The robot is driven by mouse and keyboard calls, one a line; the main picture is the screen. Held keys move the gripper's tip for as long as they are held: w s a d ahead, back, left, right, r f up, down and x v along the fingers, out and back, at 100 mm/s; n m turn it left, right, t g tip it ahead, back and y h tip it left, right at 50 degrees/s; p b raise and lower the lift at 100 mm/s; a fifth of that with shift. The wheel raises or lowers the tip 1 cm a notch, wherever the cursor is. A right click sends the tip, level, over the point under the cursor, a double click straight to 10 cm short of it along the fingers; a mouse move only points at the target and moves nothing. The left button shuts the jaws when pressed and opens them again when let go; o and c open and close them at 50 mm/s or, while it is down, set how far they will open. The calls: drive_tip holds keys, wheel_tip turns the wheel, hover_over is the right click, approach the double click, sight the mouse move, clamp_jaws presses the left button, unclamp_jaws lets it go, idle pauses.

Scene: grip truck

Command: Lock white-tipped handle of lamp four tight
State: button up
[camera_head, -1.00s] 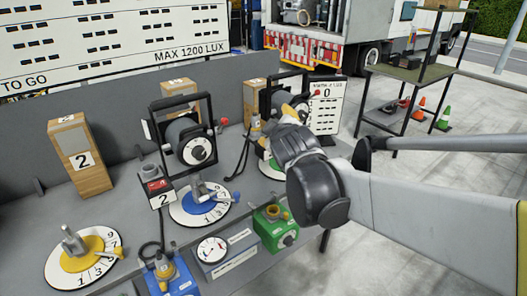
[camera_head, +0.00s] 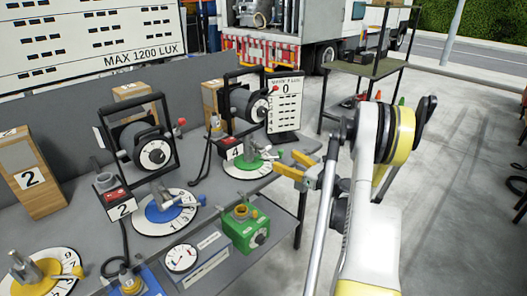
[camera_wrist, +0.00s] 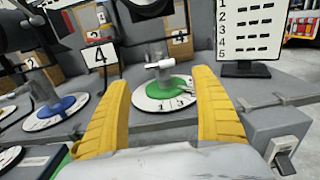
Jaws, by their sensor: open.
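Lamp four (camera_head: 248,108) is a dark lamp in a black yoke near the table's right end, beside the "4" label (camera_head: 233,150). Its round base has a green disc (camera_head: 252,164) on a white numbered dial. A grey post with a white-tipped handle stands on the disc; the handle (camera_wrist: 158,65) shows in the wrist view, pointing sideways. My gripper (camera_head: 288,171) has yellow fingers, open and empty, just right of the green dial. In the wrist view the spread fingers (camera_wrist: 165,105) frame the dial and post, apart from them.
A lamp (camera_head: 150,150) with a blue dial (camera_head: 172,210) and a yellow dial (camera_head: 45,275) stand to the left. A green box (camera_head: 245,228) sits on the lower front shelf. Open floor lies right.

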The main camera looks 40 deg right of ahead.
sight(266, 150)
drive_tip(key=w, duration=0.3)
drive_tip(key=w+b, duration=0.1)
drive_tip(key=w, duration=0.3)
drive_tip(key=w+a+b, duration=0.1)
drive_tip(key=w, duration=0.2)
drive_tip(key=shift+w, duration=0.3)
drive_tip(key=c, duration=1.2)
